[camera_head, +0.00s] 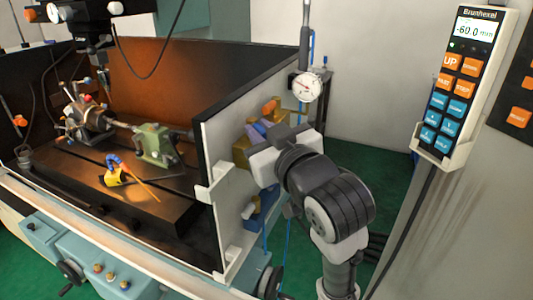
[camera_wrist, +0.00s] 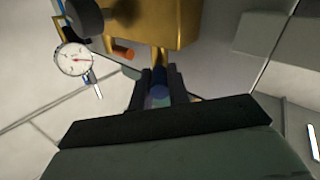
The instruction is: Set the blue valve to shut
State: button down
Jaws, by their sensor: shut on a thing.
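My gripper (camera_wrist: 157,88) is at the brass block (camera_wrist: 165,22) on the outer side of the machine's enclosure wall. Its two dark fingers are shut on the blue valve (camera_wrist: 158,96), which shows as a bluish piece between them, just below the block. In the head view, the blue-violet handle (camera_head: 260,129) shows beside the brass block (camera_head: 241,152), and my wrist covers much of this area. The fingers hide most of the handle, so I cannot tell its exact angle.
A round dial gauge (camera_head: 307,87) stands close behind; it also shows in the wrist view (camera_wrist: 73,58). An orange knob (camera_head: 270,106) sits near the valve. A blue box (camera_head: 262,205) hangs lower on the wall. A control pendant (camera_head: 460,85) is mounted at right.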

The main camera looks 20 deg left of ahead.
jog(key=shift+s+a+m+t+h+b, duration=0.25)
jog(key=shift+m+t+h+b, duration=0.25)
jog(key=shift+m+t+h, duration=0.55)
jog(key=shift+s+a+m+t+h+b, duration=0.15)
jog(key=shift+a+m+t+h+b, duration=0.15)
jog(key=shift+m+t+h+b, duration=0.75)
jog(key=shift+s+a+m+t+h, duration=0.3)
jog(key=shift+m+h, duration=0.4)
jog(key=shift+h, duration=0.8)
jog(key=shift+w, duration=0.1)
jog(key=c, duration=1.4)
grip_release()
jog(key=shift+o, duration=0.3)
